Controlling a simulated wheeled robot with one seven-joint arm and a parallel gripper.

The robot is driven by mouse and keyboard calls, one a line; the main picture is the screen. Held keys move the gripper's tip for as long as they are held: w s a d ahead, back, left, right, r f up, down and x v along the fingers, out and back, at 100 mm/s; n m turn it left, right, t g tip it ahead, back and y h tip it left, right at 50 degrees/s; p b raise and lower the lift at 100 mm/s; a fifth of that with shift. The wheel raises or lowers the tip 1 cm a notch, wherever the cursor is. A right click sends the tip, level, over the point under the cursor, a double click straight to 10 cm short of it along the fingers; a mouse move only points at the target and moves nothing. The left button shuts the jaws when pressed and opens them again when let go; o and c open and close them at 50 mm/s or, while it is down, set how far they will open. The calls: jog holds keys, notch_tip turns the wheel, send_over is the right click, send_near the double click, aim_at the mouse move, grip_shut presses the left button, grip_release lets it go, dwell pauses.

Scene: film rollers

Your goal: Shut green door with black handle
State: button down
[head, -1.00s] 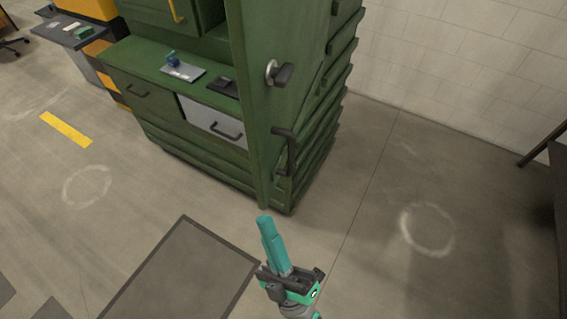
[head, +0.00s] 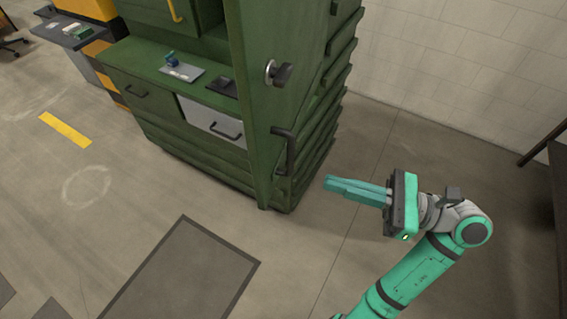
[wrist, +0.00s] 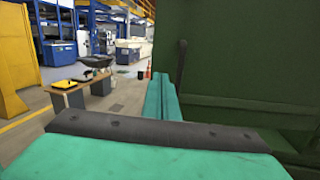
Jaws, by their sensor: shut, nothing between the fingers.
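The green door (head: 260,110) stands open, swung out from the front of the green cabinet. A black handle (head: 287,150) is on its lower part, and a black knob (head: 280,73) on a silver base sits above it. My gripper (head: 330,185) is to the right of the door, with its teal fingers together and pointing left towards the door's lower part. A gap shows between fingertips and handle. In the wrist view the fingers (wrist: 160,95) point forward, left of a large green panel (wrist: 245,110). A dark upright bar there (wrist: 181,62) is probably the handle.
The cabinet has a shelf with small items (head: 182,71), a green drawer (head: 140,95) and a grey drawer (head: 215,126). A white block wall (head: 450,60) is behind. A dark table (head: 558,185) stands at the right edge. The floor before the door is clear.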

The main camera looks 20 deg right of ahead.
aim_at(267, 162)
jog(key=shift+h, duration=0.6)
jog(key=x, duration=1.2)
jog(key=shift+w+d+f, duration=0.1)
jog(key=shift+w+d, duration=0.2)
jog(key=shift+w, duration=0.05)
